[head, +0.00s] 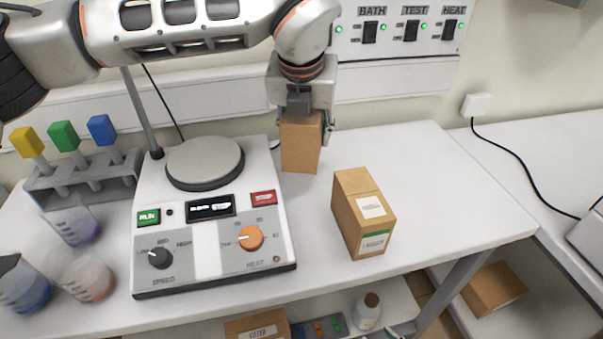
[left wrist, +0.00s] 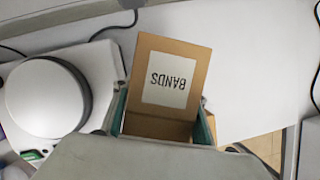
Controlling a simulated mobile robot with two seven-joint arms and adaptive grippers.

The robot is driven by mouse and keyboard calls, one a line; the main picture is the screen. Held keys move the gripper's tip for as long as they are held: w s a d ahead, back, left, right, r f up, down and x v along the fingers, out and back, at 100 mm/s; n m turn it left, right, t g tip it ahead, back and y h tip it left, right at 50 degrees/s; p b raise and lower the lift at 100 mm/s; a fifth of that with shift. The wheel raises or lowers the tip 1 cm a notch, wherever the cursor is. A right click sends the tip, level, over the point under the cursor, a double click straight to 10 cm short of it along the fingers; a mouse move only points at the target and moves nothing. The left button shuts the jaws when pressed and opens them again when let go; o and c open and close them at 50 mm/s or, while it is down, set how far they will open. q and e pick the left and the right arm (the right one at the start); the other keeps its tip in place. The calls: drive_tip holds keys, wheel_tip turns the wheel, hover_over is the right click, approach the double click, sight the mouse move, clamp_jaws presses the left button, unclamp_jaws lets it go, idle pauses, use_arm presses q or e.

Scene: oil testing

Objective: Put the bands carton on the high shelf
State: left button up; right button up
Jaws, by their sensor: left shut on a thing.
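The bands carton (head: 299,149) is a small brown box at the back of the bench, right of the hot plate. In the left wrist view its top face carries a white label reading BANDS (left wrist: 168,80). My left gripper (head: 302,118) points down and is shut on the carton, a finger on each side. I cannot tell whether the carton's base touches the bench. My right gripper is not in view. I cannot make out the high shelf in either view.
A second brown carton (head: 355,205) with white and green labels stands to the right. The stirrer hot plate (head: 212,262), a tube rack (head: 75,190) and beakers (head: 85,275) fill the left. A switch panel (head: 400,32) is on the wall behind.

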sight(306, 179)
use_arm(q)
wheel_tip(306, 179, down, 10)
drive_tip(key=shift+f+b, duration=0.25)
drive_tip(key=shift+b, duration=0.05)
drive_tip(key=o, duration=0.9)
drive_tip(key=shift+f, duration=0.1)
